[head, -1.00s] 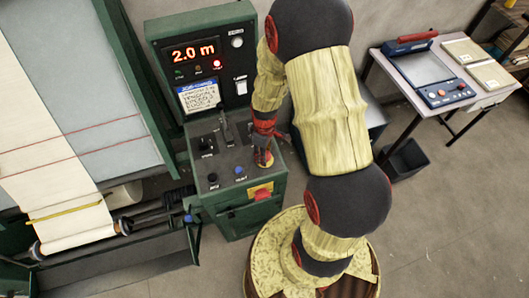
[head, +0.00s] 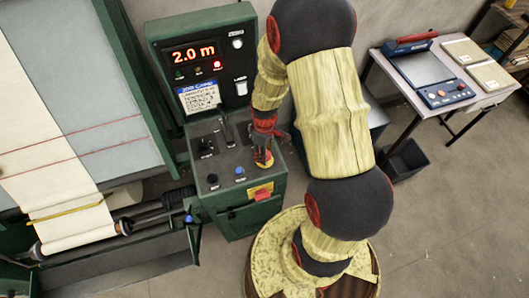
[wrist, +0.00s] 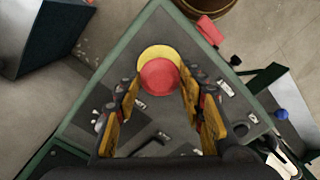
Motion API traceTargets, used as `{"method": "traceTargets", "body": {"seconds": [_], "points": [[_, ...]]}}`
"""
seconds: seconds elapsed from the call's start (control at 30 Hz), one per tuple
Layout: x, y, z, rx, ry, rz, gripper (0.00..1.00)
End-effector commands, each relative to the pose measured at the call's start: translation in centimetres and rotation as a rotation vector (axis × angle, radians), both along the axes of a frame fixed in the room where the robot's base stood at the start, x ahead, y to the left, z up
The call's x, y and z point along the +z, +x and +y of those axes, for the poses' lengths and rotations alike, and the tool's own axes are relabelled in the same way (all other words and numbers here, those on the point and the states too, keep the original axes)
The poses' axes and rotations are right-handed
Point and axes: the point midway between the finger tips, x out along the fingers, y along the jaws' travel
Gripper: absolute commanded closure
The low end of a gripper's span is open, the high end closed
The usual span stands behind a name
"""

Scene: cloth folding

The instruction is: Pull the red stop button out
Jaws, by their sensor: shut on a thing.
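The red stop button (wrist: 158,76) is a round red cap on a yellow ring on the top of the green console (head: 208,205). In the wrist view it sits between the tips of the two yellow and dark fingers of my gripper (wrist: 162,82), which is shut on it. In the head view my gripper (head: 264,150) points down at the console's front right corner, with the button's yellow ring (head: 265,163) just under it and the cap mostly hidden. I cannot tell how far the cap stands out.
A display (head: 193,52) reading 2.0 m stands at the console's back. A lever (head: 227,130), a blue button (head: 239,170) and black knobs lie left of my gripper. A red piece (head: 262,195) is on the front face. A roll machine stands left; a table (head: 420,110) stands right.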

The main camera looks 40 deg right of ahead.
Motion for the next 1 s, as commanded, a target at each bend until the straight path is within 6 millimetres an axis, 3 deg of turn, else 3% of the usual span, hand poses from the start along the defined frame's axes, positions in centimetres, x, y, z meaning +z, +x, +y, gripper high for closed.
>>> {"method": "traceTargets", "body": {"seconds": [0.2, 0.23, 0.3, 0.57, 0.87, 1.0], "points": [[0.3, 0.1, 0.0, 0.001, -0.001, -0.003, 1.0], [0.4, 0.1, 0.0, 0.001, -0.001, -0.003, 0.6], [0.4, 0.1, 0.0, 0.0, -0.001, -0.003, 0.56], [0.3, 0.1, 0.0, 0.0, 0.0, -0.001, 0.42], [0.3, 0.1, 0.0, 0.0, 0.0, -0.001, 0.42], [1.4, 0.1, 0.0, 0.0, -0.002, -0.003, 0.42]]}}
